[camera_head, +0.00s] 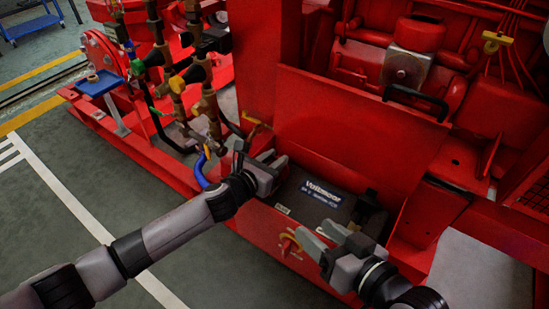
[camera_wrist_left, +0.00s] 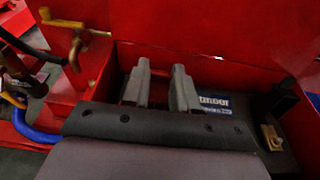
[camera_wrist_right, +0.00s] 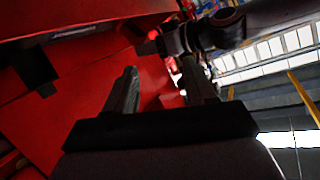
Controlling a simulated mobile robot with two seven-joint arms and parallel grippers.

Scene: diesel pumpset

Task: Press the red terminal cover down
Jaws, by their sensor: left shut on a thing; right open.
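The dark battery (camera_head: 290,200) with a white and blue label (camera_head: 327,193) sits in a red tray against a red upright panel. My left gripper (camera_head: 280,168) is at the battery's left end, its fingers pointing down. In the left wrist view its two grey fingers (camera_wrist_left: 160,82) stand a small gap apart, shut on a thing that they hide. I cannot make out the red terminal cover apart from them. A black terminal cover (camera_wrist_left: 277,100) shows at the battery's right end. My right gripper (camera_head: 317,238) is open and empty, in front of the battery; its fingers (camera_wrist_right: 162,88) are apart.
A red rotary switch (camera_head: 290,245) is on the tray's front, close to my right gripper. A brass valve handle (camera_wrist_left: 78,35) and blue hose (camera_wrist_left: 35,132) lie left of the battery. The red panel (camera_head: 335,130) rises behind it. The grey floor (camera_head: 70,200) at left is open.

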